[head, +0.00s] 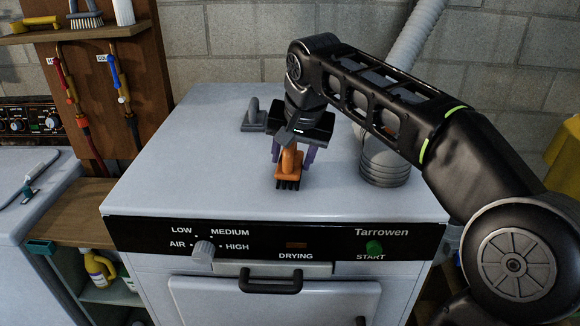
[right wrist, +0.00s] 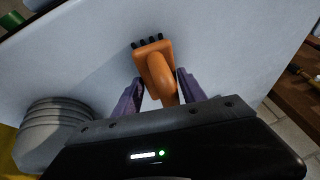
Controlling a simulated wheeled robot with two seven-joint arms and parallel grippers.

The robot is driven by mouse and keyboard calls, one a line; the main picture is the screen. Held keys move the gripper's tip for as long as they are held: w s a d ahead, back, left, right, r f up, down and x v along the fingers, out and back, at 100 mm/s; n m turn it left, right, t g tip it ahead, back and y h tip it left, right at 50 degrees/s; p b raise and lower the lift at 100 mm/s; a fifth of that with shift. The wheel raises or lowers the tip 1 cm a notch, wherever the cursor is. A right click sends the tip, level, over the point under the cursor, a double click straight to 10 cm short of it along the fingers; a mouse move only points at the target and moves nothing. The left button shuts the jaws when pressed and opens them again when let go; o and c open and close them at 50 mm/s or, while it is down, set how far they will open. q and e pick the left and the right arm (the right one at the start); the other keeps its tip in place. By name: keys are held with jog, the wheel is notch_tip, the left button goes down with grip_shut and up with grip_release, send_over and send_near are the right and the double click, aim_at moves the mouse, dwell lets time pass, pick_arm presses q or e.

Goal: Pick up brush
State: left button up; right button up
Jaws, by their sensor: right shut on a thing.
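An orange brush (head: 288,168) with dark bristles is over the white top of the dryer (head: 190,150), near its middle. It also shows in the right wrist view (right wrist: 158,66). My right gripper (head: 292,152) comes down from above, its purple fingers on either side of the orange handle. It is shut on the brush, also in the right wrist view (right wrist: 155,98). Whether the bristles touch the dryer top cannot be told. My left gripper is not in view.
A grey iron-like object (head: 254,118) stands on the dryer behind the brush. A ribbed grey duct piece (head: 384,165) stands to the right, beneath my right arm. The dryer's front panel has a knob (head: 203,251). The left part of the top is clear.

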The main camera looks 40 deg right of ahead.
jog(key=c, duration=0.8)
jog(key=shift+r, duration=0.6)
notch_tip(320, 180, up, 5)
jog(key=shift+r+p, duration=0.1)
jog(key=shift+p, duration=0.4)
notch_tip(320, 180, up, 3)
jog(key=p, duration=0.2)
jog(key=shift+p, duration=0.3)
jog(key=shift+r+p, duration=0.4)
jog(key=shift+f, duration=0.1)
